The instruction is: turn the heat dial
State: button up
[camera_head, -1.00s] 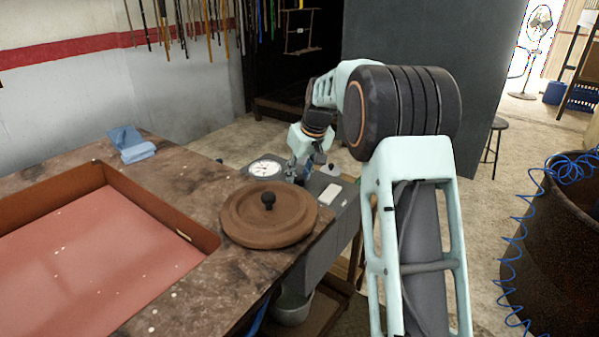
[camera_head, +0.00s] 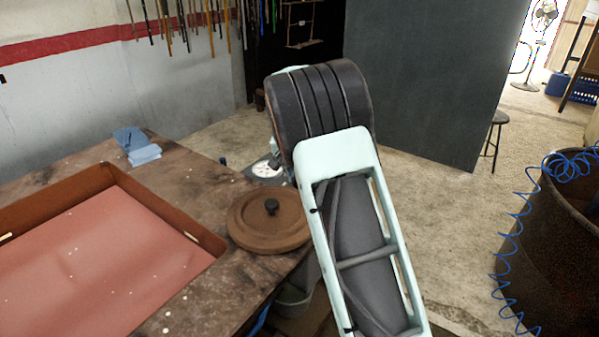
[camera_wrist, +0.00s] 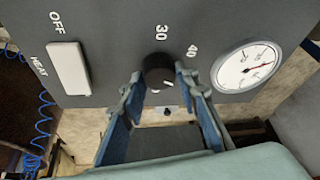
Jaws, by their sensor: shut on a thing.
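The heat dial is a round black knob (camera_wrist: 158,71) on a dark grey control panel (camera_wrist: 112,40), with the numbers 30 and 40 printed near it in the wrist view. My gripper (camera_wrist: 157,84) has its two blue-padded fingers on either side of the knob and is shut on it. A white pointer mark shows near the knob's lower edge. In the head view my own arm hides the knob and the gripper.
A white rocker switch (camera_wrist: 69,67) marked OFF and HEAT and a round gauge (camera_wrist: 246,66) flank the knob. The bench carries a brown round lid (camera_head: 268,218), a red-lined tray (camera_head: 212,240) and blue cloths (camera_head: 137,146).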

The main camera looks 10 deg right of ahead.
jog(key=shift+m, duration=0.4)
jog(key=shift+f, duration=0.1)
jog(key=o, duration=1.1)
jog(key=shift+o, duration=0.2)
jog(key=v, duration=1.2)
jog(key=shift+w+a, duration=0.15)
